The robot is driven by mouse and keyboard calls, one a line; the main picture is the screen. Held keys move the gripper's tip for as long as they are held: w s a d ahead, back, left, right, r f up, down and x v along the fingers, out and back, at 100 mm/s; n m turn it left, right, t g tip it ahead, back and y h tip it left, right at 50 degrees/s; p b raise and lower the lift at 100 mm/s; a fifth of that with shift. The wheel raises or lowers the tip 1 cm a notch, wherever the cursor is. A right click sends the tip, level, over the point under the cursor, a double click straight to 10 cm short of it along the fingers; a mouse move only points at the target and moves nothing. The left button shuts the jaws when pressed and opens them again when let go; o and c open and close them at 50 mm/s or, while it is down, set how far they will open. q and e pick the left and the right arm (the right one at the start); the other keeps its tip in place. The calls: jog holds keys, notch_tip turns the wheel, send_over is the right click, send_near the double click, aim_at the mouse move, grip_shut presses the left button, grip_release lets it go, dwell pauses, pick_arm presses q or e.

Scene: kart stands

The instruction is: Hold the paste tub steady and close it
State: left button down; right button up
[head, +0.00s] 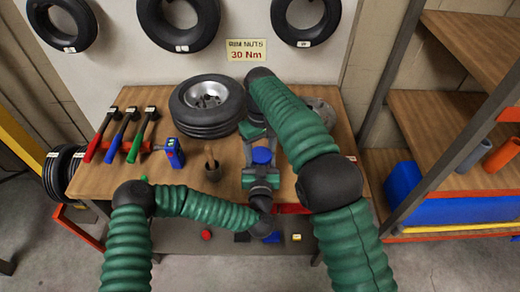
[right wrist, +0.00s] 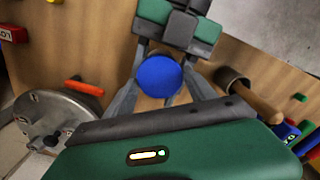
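A round blue lid (head: 262,156) shows from above, between my two grippers near the middle of the bench. The paste tub's body is hidden, so I cannot tell how the lid sits on it. My left gripper (head: 261,172) reaches in from the front, its grey fingers on either side of the tub. The right wrist view shows the same blue lid (right wrist: 160,76) with the left gripper (right wrist: 166,50) behind it. My right gripper (head: 258,136) comes over from the far side, close to the lid. Its fingertips are not clear, so its opening cannot be told.
A wheel (head: 208,105) lies behind, and a pot (head: 212,171) with a wooden handle stands left of the tub. A grey metal disc (right wrist: 52,122) is close to my right arm.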

jog(key=o, duration=0.4)
notch_tip(320, 180, up, 7)
jog(key=shift+w+r, duration=0.1)
jog(key=shift+r, duration=0.05)
pick_arm(q)
jog(key=c, duration=0.5)
grip_release()
